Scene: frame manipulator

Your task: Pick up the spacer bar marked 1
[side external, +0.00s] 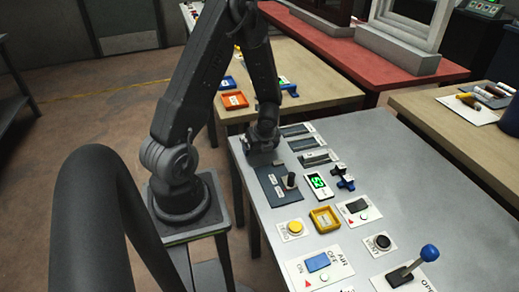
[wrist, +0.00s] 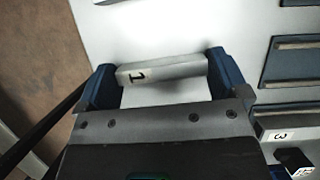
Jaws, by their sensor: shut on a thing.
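The spacer bar marked 1 (wrist: 160,70) is a light grey bar with a black "1" near its left end. In the wrist view it lies across the space between the two blue fingers of my gripper (wrist: 162,78), which are shut on its ends. The white-grey table surface shows behind the bar; I cannot tell whether the bar touches it. In the side external view my gripper (side external: 262,150) is at the table's far left corner, and the bar is hidden there.
Dark slotted holders (side external: 308,144) lie right of my gripper. A bar marked 3 (wrist: 284,134) sits in the wrist view's lower right.

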